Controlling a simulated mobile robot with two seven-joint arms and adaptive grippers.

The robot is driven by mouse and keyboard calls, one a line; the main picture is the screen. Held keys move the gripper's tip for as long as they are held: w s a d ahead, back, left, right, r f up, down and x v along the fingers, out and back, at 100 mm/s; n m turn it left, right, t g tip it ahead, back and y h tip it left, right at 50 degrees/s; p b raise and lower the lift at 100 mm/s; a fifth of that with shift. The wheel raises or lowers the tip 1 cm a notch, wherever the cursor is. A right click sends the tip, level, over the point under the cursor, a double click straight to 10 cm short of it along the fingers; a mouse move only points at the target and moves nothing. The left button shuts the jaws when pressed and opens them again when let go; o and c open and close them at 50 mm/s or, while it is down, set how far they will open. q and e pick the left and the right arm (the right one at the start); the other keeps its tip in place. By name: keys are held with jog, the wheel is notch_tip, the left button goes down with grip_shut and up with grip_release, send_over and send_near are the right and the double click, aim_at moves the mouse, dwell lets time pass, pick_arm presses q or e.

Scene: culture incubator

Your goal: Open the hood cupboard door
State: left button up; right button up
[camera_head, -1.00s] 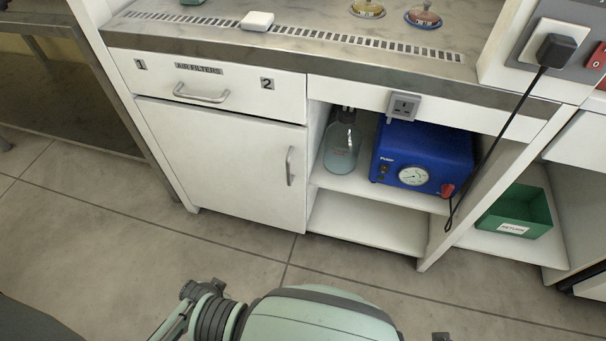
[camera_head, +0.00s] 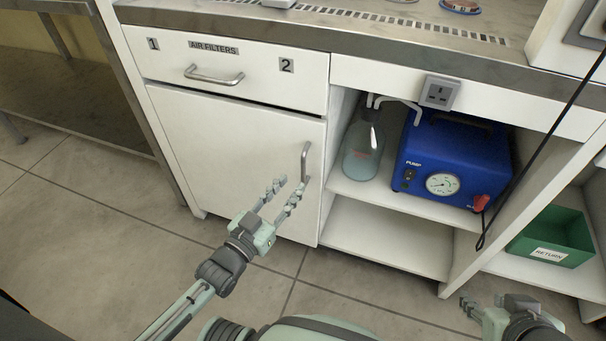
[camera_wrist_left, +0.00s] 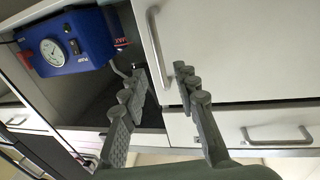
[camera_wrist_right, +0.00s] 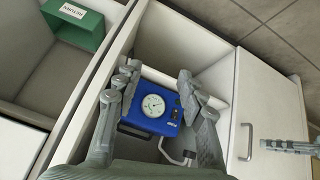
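The white cupboard door (camera_head: 228,158) is shut under the hood. Its vertical metal handle (camera_head: 305,162) is near the door's right edge; the handle also shows in the left wrist view (camera_wrist_left: 158,45) and in the right wrist view (camera_wrist_right: 246,142). My left gripper (camera_head: 287,190) is in front of the door, just left of and below the handle, with its fingers apart and nothing between them. In the left wrist view its open fingers (camera_wrist_left: 162,82) point toward the handle's end. My right gripper (camera_head: 484,304) is low at the right; its fingers (camera_wrist_right: 157,85) are open and empty in the right wrist view.
A drawer (camera_head: 230,72) with its own handle is above the door. Right of the door, open shelves hold a bottle (camera_head: 362,150) and a blue pump (camera_head: 455,160). A green bin (camera_head: 552,238) stands further right, and a black cable (camera_head: 535,160) hangs across the shelf front.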

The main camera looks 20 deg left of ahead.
aim_at(302, 172)
pick_arm(q)
jog(key=x, duration=0.7)
jog(key=shift+b, duration=0.3)
pick_arm(e)
jog(key=shift+w+a+r+t+y, duration=0.25)
jog(key=shift+w+a+r+t, duration=0.15)
jog(key=shift+w+a, duration=0.2)
jog(key=shift+w+a+r+t+y, duration=0.3)
jog(key=shift+w+a+t, duration=0.15)
jog(key=shift+w, duration=0.15)
pick_arm(q)
jog(key=shift+c, duration=0.6)
grip_shut()
